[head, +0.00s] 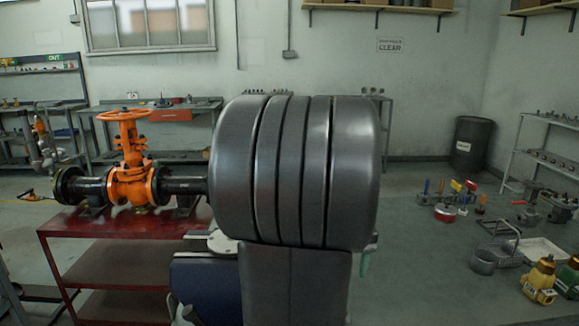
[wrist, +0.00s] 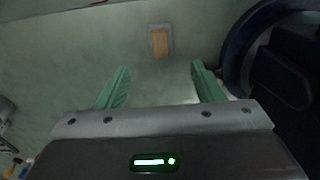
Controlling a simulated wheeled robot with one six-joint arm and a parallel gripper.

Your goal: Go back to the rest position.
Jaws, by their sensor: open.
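My gripper (wrist: 159,67) shows in the wrist view with its two green fingers spread apart. Nothing is between them. Behind them is a pale grey surface with a small orange-brown rectangle (wrist: 161,42) on it. In the head view, my own large grey arm link fills the middle and hides most of the gripper. The orange gate valve (head: 128,180) with its orange handwheel (head: 123,115) stands to the left in the head view, between black pipe pieces. My gripper is apart from it.
The valve sits on a red table (head: 75,222) at the left. Workbenches stand along the back wall, and a dark bin (head: 471,143) at the back right. Tools, a wire basket (head: 506,252) and yellow valve parts (head: 540,278) lie at the right.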

